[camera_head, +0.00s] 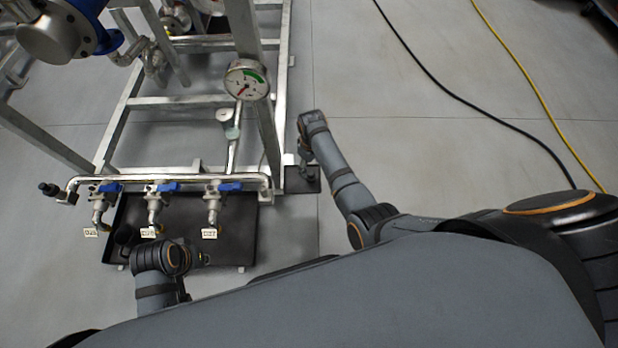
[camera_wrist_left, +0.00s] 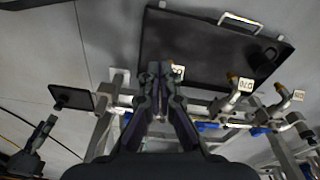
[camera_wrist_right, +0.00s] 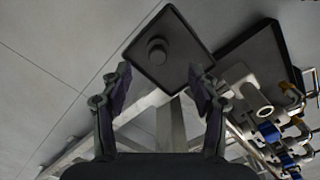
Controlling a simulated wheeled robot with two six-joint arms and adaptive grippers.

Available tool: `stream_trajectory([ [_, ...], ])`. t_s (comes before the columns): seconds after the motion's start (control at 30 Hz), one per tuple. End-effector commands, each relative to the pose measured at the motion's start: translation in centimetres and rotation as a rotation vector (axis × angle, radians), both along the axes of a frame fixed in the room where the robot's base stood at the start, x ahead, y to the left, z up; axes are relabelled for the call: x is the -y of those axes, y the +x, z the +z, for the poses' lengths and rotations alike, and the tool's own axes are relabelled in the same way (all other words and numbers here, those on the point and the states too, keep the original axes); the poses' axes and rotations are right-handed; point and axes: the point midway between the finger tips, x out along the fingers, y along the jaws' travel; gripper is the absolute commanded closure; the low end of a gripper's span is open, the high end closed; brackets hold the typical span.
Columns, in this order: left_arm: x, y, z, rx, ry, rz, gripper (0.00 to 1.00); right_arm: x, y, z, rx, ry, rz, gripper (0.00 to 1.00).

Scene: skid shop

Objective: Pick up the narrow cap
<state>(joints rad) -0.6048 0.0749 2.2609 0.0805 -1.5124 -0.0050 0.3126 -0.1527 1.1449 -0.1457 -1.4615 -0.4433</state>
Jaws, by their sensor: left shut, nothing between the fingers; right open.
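The narrow cap (camera_wrist_right: 157,50), a short dark cylinder, stands on a small square black tray (camera_wrist_right: 180,32) in the right wrist view. My right gripper (camera_wrist_right: 160,78) is open and empty, with the cap ahead between its spread fingers and apart from them. In the head view my right gripper (camera_head: 304,150) is above the small tray (camera_head: 313,186) and mostly hides the cap. My left gripper (camera_wrist_left: 160,70) is shut and empty over the large black tray (camera_wrist_left: 195,45). A wider dark cap (camera_wrist_left: 264,60) lies in that large tray's corner.
A metal pipe frame (camera_head: 190,101) with a pressure gauge (camera_head: 246,80) and blue-handled valves (camera_head: 166,187) stands beside the trays. Valve tags hang over the large tray. Black and yellow cables cross the floor at right; the floor between is clear.

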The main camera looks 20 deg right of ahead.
Motion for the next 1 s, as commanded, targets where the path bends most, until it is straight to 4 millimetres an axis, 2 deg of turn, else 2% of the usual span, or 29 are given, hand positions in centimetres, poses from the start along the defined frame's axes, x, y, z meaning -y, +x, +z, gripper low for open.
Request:
stream_trajectory([
  [0.03,0.2,-0.2,-1.6,0.011,-0.009,0.000,1.00,0.0,0.0,-1.4,-0.002,0.000,0.000,0.39],
  [0.27,0.5,0.2,-2.0,0.051,-0.022,-0.002,1.00,0.0,0.0,-2.3,0.000,0.000,-0.001,0.39],
  [0.5,1.6,0.8,-5.7,0.176,-0.070,0.003,1.00,0.1,0.5,-6.4,-0.002,-0.001,-0.001,0.39],
  [0.63,1.9,1.2,-6.1,0.227,-0.087,0.007,1.00,0.1,0.5,-7.4,-0.001,0.000,-0.001,0.39],
  [0.87,2.0,1.3,-5.9,0.235,-0.089,0.006,1.00,0.1,0.5,-7.3,-0.001,0.000,-0.001,0.39],
  [1.0,2.0,1.3,-6.0,0.235,-0.089,0.006,1.00,0.1,0.5,-7.3,-0.001,0.000,-0.001,0.57],
])
